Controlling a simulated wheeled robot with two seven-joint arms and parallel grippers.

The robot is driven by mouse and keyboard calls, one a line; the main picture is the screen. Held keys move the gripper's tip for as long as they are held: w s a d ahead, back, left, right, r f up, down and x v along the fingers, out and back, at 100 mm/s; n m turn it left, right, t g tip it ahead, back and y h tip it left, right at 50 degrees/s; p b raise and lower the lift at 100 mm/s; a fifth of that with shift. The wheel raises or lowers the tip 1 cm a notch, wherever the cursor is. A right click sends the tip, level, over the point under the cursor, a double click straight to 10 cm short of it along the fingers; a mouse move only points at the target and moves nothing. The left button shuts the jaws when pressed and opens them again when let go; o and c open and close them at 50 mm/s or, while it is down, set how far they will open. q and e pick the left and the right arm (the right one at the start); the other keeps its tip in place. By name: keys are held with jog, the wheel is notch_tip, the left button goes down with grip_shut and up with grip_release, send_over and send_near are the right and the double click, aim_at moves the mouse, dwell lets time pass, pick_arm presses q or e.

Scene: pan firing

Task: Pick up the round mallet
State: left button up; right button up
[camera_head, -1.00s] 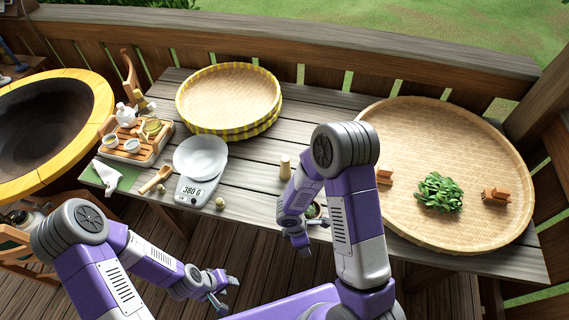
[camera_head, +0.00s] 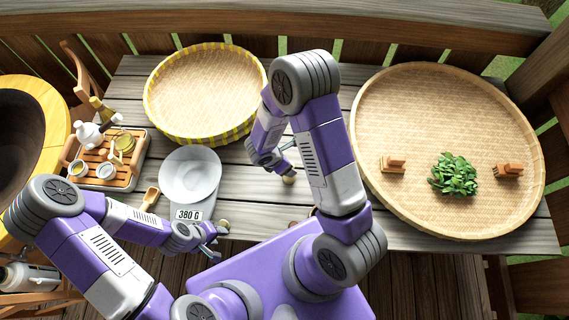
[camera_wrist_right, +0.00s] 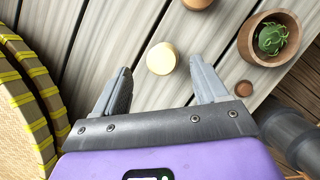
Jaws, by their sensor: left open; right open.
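A short pale round piece (camera_head: 289,180), which looks like the round mallet, stands on the table below my right gripper (camera_head: 290,153) in the head view. In the right wrist view the pale round piece (camera_wrist_right: 161,58) lies ahead of and between the two fingertips of my right gripper (camera_wrist_right: 168,80). The fingers are open and apart from it. Its lower part is hidden from above. My left gripper (camera_head: 215,240) is open and empty near the table's front edge, by the scale.
A kitchen scale (camera_head: 187,215) with a white plate (camera_head: 190,175) stands left of my right gripper. A yellow-rimmed basket (camera_head: 205,95) is behind. A wide woven tray (camera_head: 400,120) with green leaves (camera_head: 453,175) is at right. A wooden bowl (camera_wrist_right: 285,20) is near the pale piece.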

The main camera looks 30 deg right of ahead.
jog(key=x, duration=0.6)
jog(key=shift+s+d+f, duration=0.15)
jog(key=shift+s+f, duration=0.05)
jog(key=shift+f, duration=0.05)
jog(key=shift+c, duration=0.2)
grip_shut()
